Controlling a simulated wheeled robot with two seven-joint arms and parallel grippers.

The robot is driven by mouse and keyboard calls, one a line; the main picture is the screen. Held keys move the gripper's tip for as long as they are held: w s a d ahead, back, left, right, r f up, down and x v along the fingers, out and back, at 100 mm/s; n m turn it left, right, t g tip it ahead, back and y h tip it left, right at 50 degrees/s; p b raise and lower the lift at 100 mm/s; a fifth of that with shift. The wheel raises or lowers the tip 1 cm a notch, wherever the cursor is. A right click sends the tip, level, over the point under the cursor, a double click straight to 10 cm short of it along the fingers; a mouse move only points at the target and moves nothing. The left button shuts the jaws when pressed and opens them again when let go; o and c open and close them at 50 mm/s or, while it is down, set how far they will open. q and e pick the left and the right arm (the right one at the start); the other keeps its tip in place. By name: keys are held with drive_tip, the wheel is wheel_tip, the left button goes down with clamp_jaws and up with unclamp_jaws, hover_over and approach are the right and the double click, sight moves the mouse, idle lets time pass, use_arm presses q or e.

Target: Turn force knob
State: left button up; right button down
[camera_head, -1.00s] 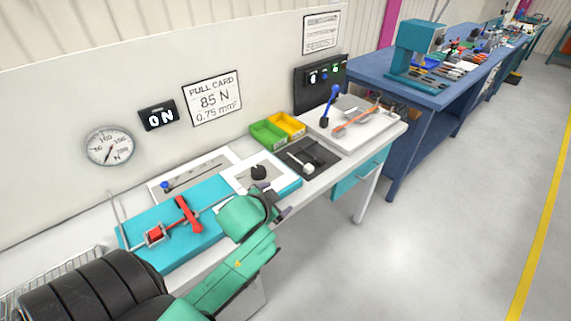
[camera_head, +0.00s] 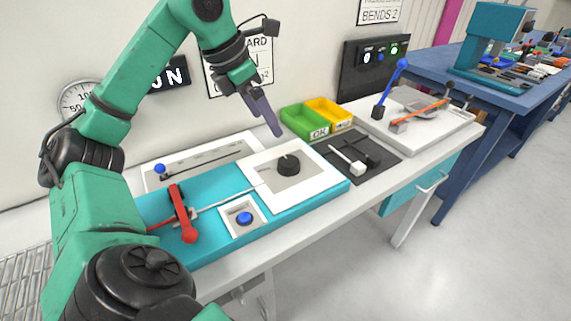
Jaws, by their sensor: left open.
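The black force knob (camera_head: 288,164) stands on a white plate (camera_head: 319,191) at the right end of the teal fixture (camera_head: 214,187), with a light pointer mark on its top. My left arm comes in from the left and arches over the fixture. My left gripper (camera_head: 273,128) is open and points down to the right, above and behind the knob in the picture, apparently not touching it. It is seen edge-on, so the gap between the fingers hardly shows. My right gripper is out of view. The force gauge (camera_head: 76,98) on the wall is partly hidden by my arm.
A red lever (camera_head: 183,214) and a blue button (camera_head: 244,218) are on the fixture. Green (camera_head: 304,120) and yellow (camera_head: 330,112) bins stand behind. A black mat (camera_head: 374,158) with a white-headed tool lies to the right. The pull card (camera_head: 262,70) is partly covered by my gripper.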

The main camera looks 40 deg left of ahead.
use_arm(q)
drive_tip(key=b, duration=0.3)
approach(288, 161)
drive_tip(key=f, duration=0.2)
drive_tip(key=x, duration=0.7)
drive_tip(key=shift+w+d, duration=0.15)
drive_tip(key=shift+w, duration=0.25)
drive_tip(key=shift+c, duration=0.6)
drive_tip(key=c, duration=1.3)
drive_tip(key=shift+o, duration=0.2)
drive_tip(key=shift+m, duration=0.3)
